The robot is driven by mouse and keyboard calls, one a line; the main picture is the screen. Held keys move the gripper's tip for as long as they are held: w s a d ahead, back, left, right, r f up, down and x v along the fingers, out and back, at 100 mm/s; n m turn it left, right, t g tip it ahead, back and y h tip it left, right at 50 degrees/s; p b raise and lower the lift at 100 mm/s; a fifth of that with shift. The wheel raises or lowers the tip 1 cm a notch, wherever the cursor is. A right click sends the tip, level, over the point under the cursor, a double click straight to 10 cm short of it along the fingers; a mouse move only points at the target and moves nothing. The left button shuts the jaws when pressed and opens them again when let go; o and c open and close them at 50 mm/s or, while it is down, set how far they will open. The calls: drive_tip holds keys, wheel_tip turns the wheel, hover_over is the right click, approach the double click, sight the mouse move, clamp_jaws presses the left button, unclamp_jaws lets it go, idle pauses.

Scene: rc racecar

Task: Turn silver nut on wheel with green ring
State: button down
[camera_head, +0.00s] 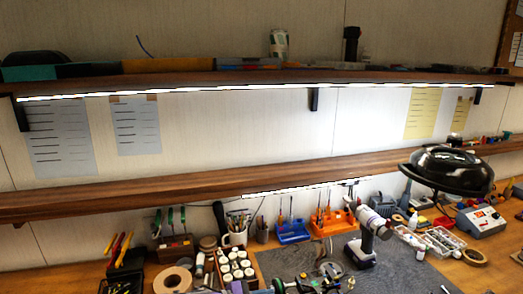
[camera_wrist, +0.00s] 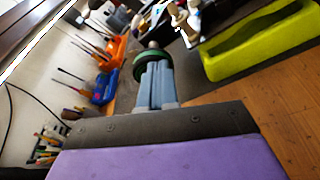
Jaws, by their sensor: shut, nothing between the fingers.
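In the wrist view, my gripper (camera_wrist: 155,70) has its grey-blue fingers together with nothing between them. A dark wheel with a green ring (camera_wrist: 139,65) sits just beyond the fingertips, which cover part of it. A small pale silver tip (camera_wrist: 153,45) shows at the wheel's far side; I cannot tell if it is the nut. I cannot tell whether the fingers touch the wheel. In the head view, a green-ringed wheel (camera_head: 279,285) shows at the bottom edge, with the car parts cut off there. My gripper is not clearly visible in that view.
A yellow-green open-framed part (camera_wrist: 215,67) is right of the wheel in the wrist view. Blue (camera_head: 293,236) and orange (camera_head: 318,228) tool holders stand at the back of the bench. A drill (camera_head: 370,225) stands on the dark mat (camera_head: 425,278). A shelf (camera_head: 180,190) runs above.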

drive_tip(key=shift+w+r+p, duration=0.4)
drive_tip(key=shift+w+p, duration=0.05)
drive_tip(key=shift+p, duration=0.25)
drive_tip(key=shift+w+a+r, duration=0.1)
drive_tip(key=shift+w, duration=0.2)
drive_tip(key=shift+w+a, duration=0.1)
drive_tip(key=shift+w, duration=0.05)
drive_tip(key=shift+r+p, duration=0.1)
drive_tip(key=shift+p, duration=0.25)
drive_tip(key=shift+r, duration=0.3)
drive_tip(key=f+v, duration=0.1)
drive_tip(key=v, duration=0.5)
drive_tip(key=shift+w+a+p, duration=0.25)
drive_tip(key=shift+p, duration=0.2)
drive_tip(key=shift+d+f, duration=0.2)
